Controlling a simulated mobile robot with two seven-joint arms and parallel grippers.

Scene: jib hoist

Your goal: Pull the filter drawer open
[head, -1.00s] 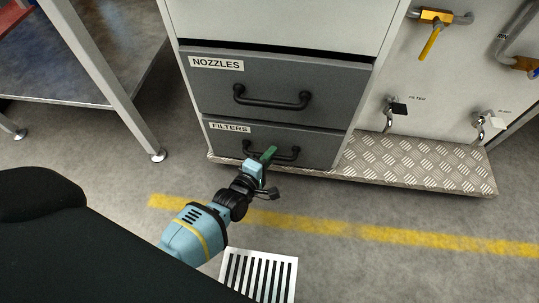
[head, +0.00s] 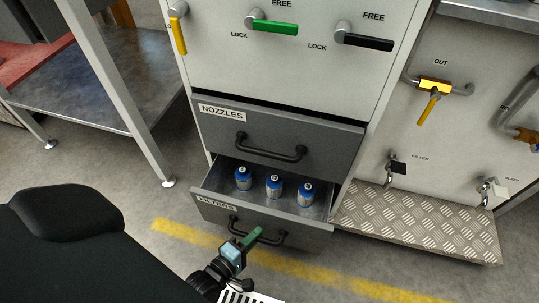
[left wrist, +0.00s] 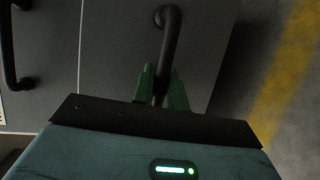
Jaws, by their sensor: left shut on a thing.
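The filter drawer (head: 215,206), labelled FILTERS, is the lower grey drawer of the cabinet and stands open. Three blue and white filter cartridges (head: 274,186) stand upright inside it. Its black bar handle (head: 283,238) is on the front face. My left gripper (head: 254,236) is shut on this handle, near the middle of the bar. In the left wrist view the green fingers (left wrist: 161,88) sit on both sides of the handle bar (left wrist: 171,40). My right gripper is not in view.
The NOZZLES drawer (head: 219,125) above is shut. Above it are a green lever (head: 274,27) and a black lever (head: 366,42) marked LOCK and FREE. A tread-plate step (head: 415,225) is at right, a metal table (head: 90,85) at left.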

